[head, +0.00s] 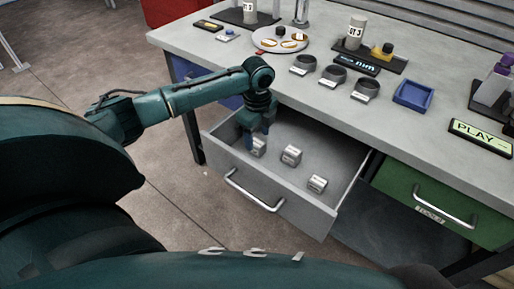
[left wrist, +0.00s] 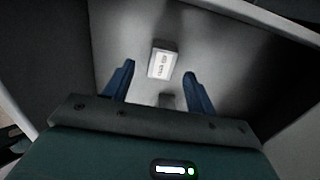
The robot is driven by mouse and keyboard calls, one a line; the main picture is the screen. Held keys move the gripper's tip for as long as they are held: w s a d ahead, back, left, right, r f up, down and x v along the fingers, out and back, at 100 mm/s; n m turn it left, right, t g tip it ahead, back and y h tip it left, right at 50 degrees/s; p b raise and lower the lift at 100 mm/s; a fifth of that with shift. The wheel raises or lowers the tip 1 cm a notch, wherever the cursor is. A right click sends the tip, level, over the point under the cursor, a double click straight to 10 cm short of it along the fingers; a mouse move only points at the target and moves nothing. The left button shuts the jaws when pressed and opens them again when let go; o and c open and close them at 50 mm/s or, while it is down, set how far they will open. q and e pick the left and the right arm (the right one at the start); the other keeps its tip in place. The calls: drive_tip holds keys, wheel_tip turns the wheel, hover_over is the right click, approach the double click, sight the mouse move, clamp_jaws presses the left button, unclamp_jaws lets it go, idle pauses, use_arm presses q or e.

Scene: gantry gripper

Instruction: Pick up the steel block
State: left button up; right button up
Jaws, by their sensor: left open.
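My left gripper (head: 259,136) points down into the open grey drawer (head: 272,203), with its blue fingers at the left block (head: 259,149). Two more small grey blocks with white labels lie in the drawer: a middle one (head: 291,155) and a right one (head: 317,184). I cannot read which is steel. In the left wrist view the fingers are apart and nothing is seen gripped. A labelled block (left wrist: 162,64) shows between the fingertips, and a darker piece (left wrist: 166,101) is partly hidden by the gripper body. My right gripper is not in view.
The drawer walls stand close around the blocks. Above is the grey worktop (head: 215,52) with several dark round holders (head: 333,75), a blue tray (head: 412,95) and a plate (head: 280,39). A green drawer (head: 435,200) is shut at the right.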

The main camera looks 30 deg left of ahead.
sight(257, 142)
use_arm(q)
wheel_tip(257, 142, down, 4)
drive_tip(key=shift+w+a+b, duration=0.1)
drive_tip(key=shift+a+b, duration=0.05)
drive_tip(key=shift+b, duration=0.25)
drive_tip(key=shift+c, duration=0.3)
drive_tip(key=shift+r, duration=0.1)
clamp_jaws()
